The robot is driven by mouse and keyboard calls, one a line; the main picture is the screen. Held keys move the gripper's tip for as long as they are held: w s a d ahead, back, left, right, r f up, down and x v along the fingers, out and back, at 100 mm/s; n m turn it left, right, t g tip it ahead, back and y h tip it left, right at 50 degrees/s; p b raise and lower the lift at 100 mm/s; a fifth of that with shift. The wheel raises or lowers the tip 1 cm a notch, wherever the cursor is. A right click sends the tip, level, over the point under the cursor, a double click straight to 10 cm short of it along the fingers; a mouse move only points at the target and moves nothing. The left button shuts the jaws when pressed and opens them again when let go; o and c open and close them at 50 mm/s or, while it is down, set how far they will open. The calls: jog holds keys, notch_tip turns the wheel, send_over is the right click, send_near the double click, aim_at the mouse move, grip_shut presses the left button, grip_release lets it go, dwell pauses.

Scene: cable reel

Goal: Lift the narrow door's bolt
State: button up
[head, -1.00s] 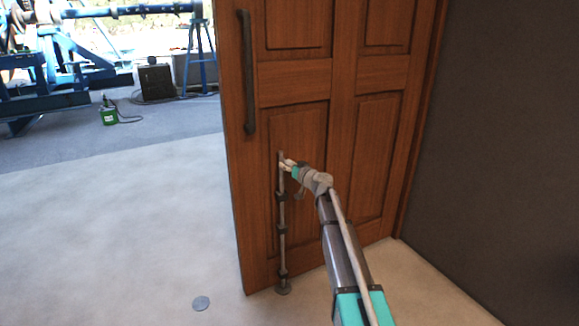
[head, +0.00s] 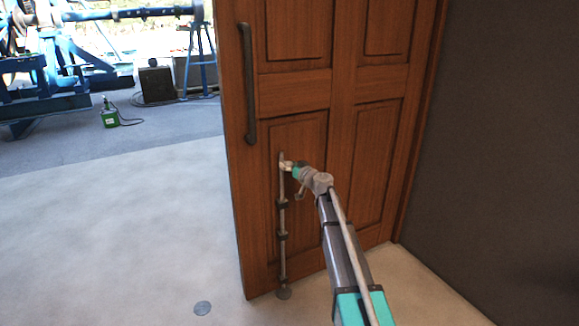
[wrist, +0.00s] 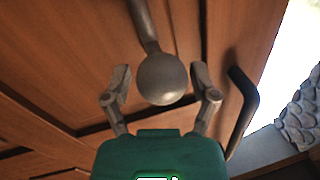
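The narrow door (head: 300,82) is brown panelled wood and stands at an angle. My gripper (head: 286,166) is at the rod's upper end. In the wrist view the bolt's round grey knob (wrist: 163,79) sits between the two fingers of my gripper (wrist: 161,82). The fingers are apart, with a narrow gap showing on each side of the knob. Contact behind the knob is hidden.
A dark pull handle (head: 247,84) stands out from the door above the bolt. A dark wall (head: 505,150) is at the right. A small grey disc (head: 202,308) lies on the pale floor, which is clear at left.

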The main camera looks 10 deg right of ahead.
jog(key=shift+o, duration=0.2)
jog(key=shift+s, duration=0.15)
jog(key=shift+s+d, duration=0.2)
jog(key=shift+s, duration=0.25)
jog(key=v, duration=1)
jog(key=shift+s+d, duration=0.2)
jog(key=shift+s, duration=0.15)
